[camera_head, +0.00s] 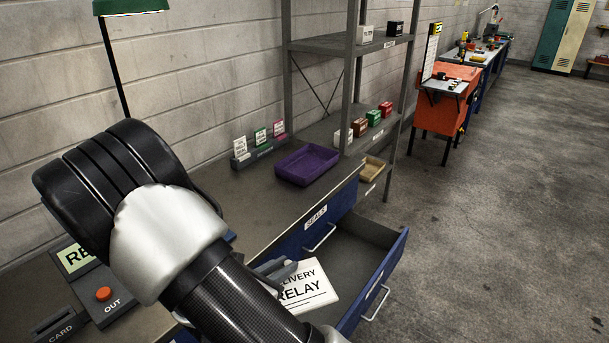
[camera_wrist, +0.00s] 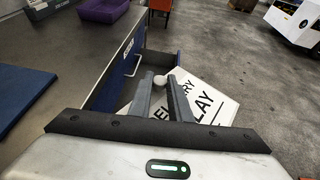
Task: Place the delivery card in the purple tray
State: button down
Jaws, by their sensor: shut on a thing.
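The white delivery card (camera_head: 308,287), printed with "RELAY", is at my gripper (camera_head: 280,271), over the open drawer in the head view. In the wrist view my gripper (camera_wrist: 167,82) is shut on the card (camera_wrist: 220,97), which sticks out tilted to the right of the fingers. The fingers hide part of its lettering. The purple tray (camera_head: 306,165) is empty and stands on the bench top, beyond and above the gripper. It also shows at the top of the wrist view (camera_wrist: 103,11).
The blue-fronted drawer (camera_head: 372,283) is pulled out below the bench (camera_head: 262,198). A grey holder (camera_head: 259,150) with several small cards stands left of the tray. A metal shelf rack (camera_head: 349,70) rises behind the tray. An "OUT" button box (camera_head: 104,296) is at lower left.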

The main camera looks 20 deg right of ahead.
aim_at(312, 165)
jog(key=k+l, duration=0.15)
jog(key=l, duration=0.25)
jog(key=k+l+u, duration=0.15)
jog(key=l, duration=0.3)
jog(key=l+u, duration=0.25)
jog(key=l, duration=0.7)
jog(key=l+u, duration=0.25)
jog(key=l, duration=0.7)
jog(key=i+l+u, duration=0.1)
jog(key=l, duration=0.2)
jog(key=i+l+u, duration=0.1)
jog(key=l, duration=0.25)
jog(key=i+l+u, duration=0.1)
jog(key=l, duration=0.2)
jog(key=i+l+u, duration=0.1)
jog(key=i+l, duration=0.2)
jog(key=i+l+u, duration=0.1)
jog(key=i+l, duration=0.15)
jog(key=l, duration=0.15)
